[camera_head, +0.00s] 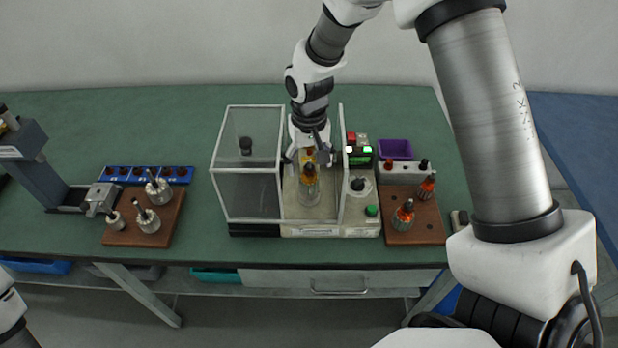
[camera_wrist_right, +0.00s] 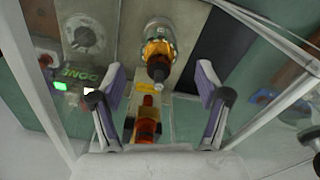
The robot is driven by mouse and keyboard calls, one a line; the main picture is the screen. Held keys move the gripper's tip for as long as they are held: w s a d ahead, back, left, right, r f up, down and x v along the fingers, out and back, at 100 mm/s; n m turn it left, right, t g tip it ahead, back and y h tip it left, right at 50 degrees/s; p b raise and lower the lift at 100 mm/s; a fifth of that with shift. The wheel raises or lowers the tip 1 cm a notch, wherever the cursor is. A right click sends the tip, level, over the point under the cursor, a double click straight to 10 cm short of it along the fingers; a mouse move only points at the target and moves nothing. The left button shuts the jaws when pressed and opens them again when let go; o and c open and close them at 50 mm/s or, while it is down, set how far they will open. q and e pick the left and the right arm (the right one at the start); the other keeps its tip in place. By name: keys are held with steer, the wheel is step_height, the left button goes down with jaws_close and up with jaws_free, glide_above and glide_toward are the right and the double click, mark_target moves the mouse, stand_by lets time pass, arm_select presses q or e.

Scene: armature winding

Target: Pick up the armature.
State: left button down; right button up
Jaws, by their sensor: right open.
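A copper-wound armature (camera_head: 309,187) stands upright inside the clear-walled winding machine (camera_head: 310,229). It also shows in the right wrist view (camera_wrist_right: 158,46), ahead of the fingertips and apart from them. My right gripper (camera_head: 308,158) is inside the machine, just behind and above the armature. Its jaws are open in the wrist view (camera_wrist_right: 160,95), with one finger at each side. A second orange piece (camera_wrist_right: 147,122) shows between the fingers, nearer the palm; I cannot tell whether it touches them. My left gripper is not in view.
Clear panels and a white frame (camera_head: 248,170) stand close beside my right gripper. Right of the machine, a wooden board (camera_head: 418,231) bears wound armatures (camera_head: 403,216), near a purple bin (camera_head: 395,149). Another board (camera_head: 128,237) with bare armatures (camera_head: 148,221) lies at left.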

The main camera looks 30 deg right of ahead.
mark_target(310, 168)
steer(key=f, duration=0.3)
steer(key=shift+w+d+f, duration=0.15)
steer(key=shift+w+d, duration=0.05)
steer(key=shift+w, duration=0.05)
steer(key=shift+s, duration=0.1)
steer(key=shift+s+a, duration=0.1)
steer(key=shift+c, duration=1.3)
steer(key=shift+s, duration=0.1)
jaws_close()
